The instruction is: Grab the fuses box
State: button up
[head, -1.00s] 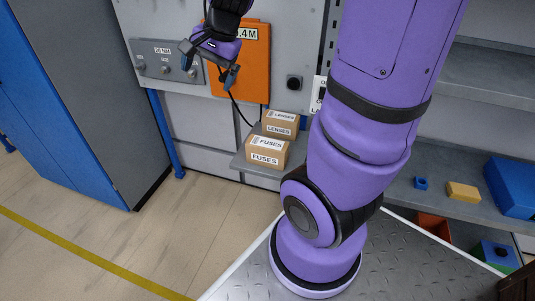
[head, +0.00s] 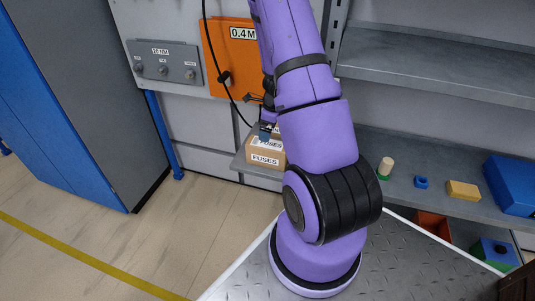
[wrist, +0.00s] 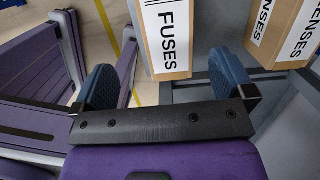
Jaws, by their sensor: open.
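The fuses box (head: 264,152) is a brown carton with white FUSES labels on a small grey shelf (head: 238,163). In the wrist view the fuses box (wrist: 165,40) lies ahead, in line with the space between my fingers. My gripper (wrist: 165,85) is open and empty, with a blue pad on each side. In the head view my gripper (head: 267,128) is small and partly hidden by my arm, at the upper part of the box. I cannot tell whether it touches the box.
The lenses box (wrist: 285,30) stands right beside the fuses box in the wrist view. An orange panel (head: 228,60) and a grey knob panel (head: 165,62) are behind. A black cable (head: 212,60) hangs near the shelf. Shelves with small blocks (head: 462,190) are at the right.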

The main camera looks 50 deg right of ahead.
aim_at(267, 149)
jog(key=f, duration=0.5)
jog(key=shift+d+f, duration=0.25)
jog(key=shift+w+f, duration=0.2)
jog(key=shift+f, duration=0.8)
jog(key=shift+w+f, duration=0.25)
jog(key=shift+f, duration=0.8)
jog(key=shift+w+f, duration=0.2)
jog(key=shift+f, duration=0.8)
jog(key=c, duration=1.1)
jog(key=shift+r, duration=0.1)
